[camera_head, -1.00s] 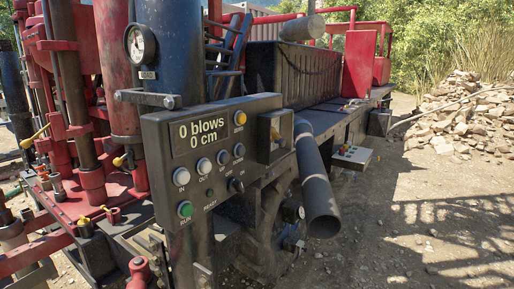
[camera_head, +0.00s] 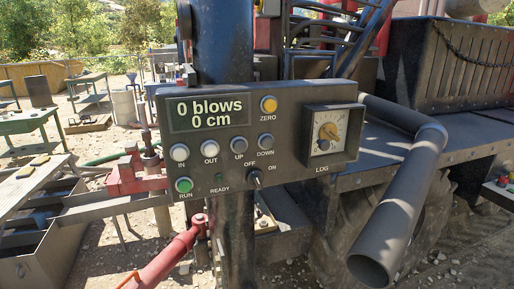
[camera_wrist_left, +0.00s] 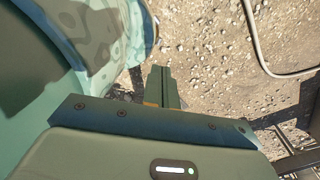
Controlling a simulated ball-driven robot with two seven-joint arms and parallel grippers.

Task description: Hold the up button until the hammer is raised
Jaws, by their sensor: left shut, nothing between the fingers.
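The grey UP button (camera_head: 238,145) is on the dark control panel (camera_head: 290,167) in the head view, between the OUT button (camera_head: 209,149) and the DOWN button (camera_head: 265,142). The display (camera_head: 208,113) reads 0 blows, 0 cm. The OFF/ON switch (camera_head: 255,178) sits below the UP button. My left gripper (camera_wrist_left: 161,76) shows in the left wrist view, shut and empty above gravelly ground. Neither gripper shows in the head view, and nothing touches the panel. I cannot make out the hammer.
A grey pipe (camera_head: 395,220) juts forward to the right of the panel. A green table (camera_head: 30,122) and a grey box (camera_head: 45,230) are at the left. A hose (camera_wrist_left: 255,50) lies on the ground in the left wrist view.

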